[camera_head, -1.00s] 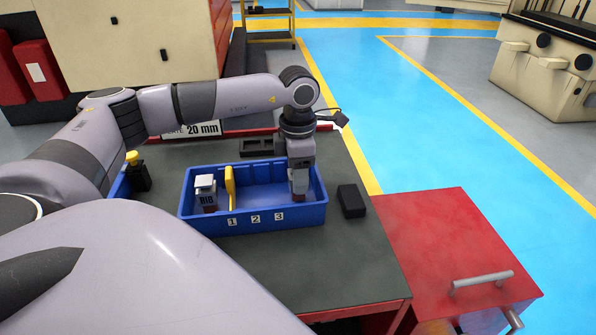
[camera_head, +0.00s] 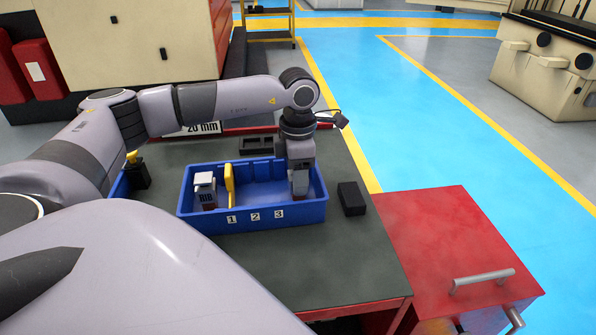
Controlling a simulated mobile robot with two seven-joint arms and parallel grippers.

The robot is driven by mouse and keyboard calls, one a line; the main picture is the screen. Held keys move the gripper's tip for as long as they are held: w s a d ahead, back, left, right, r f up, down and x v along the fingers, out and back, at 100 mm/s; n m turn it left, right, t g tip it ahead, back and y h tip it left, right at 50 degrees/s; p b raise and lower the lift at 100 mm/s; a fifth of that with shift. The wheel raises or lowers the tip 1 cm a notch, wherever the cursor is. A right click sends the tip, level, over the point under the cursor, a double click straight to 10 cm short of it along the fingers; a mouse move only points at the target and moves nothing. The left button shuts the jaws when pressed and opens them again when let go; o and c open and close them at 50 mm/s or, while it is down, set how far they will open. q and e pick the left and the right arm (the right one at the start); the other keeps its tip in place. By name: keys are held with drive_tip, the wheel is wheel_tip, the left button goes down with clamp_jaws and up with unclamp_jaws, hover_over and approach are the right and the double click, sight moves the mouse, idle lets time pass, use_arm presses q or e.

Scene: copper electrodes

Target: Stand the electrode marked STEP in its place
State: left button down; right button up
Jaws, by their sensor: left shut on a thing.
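My left gripper (camera_head: 300,190) points straight down into the right part of a blue tray (camera_head: 262,219), behind the label 3. It is shut on an electrode, of which only a small dark part shows at the fingers; its marking cannot be read. Whether it touches the tray floor is hidden by the front wall. Another electrode (camera_head: 205,191), with a pale block on top and a mark that looks like BIG, stands upright at the tray's left end. My right gripper is not in view.
A yellow divider (camera_head: 230,184) stands in the tray, right of the BIG electrode. A black block (camera_head: 351,199) lies right of the tray, and a dark holder (camera_head: 257,146) lies behind it. A black and yellow item (camera_head: 137,171) stands at left. The table front (camera_head: 340,275) is clear.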

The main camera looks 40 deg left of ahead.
use_arm(q)
drive_tip(key=shift+c, duration=2.2)
unclamp_jaws()
wheel_tip(320, 180, up, 7)
drive_tip(key=shift+r, duration=0.15)
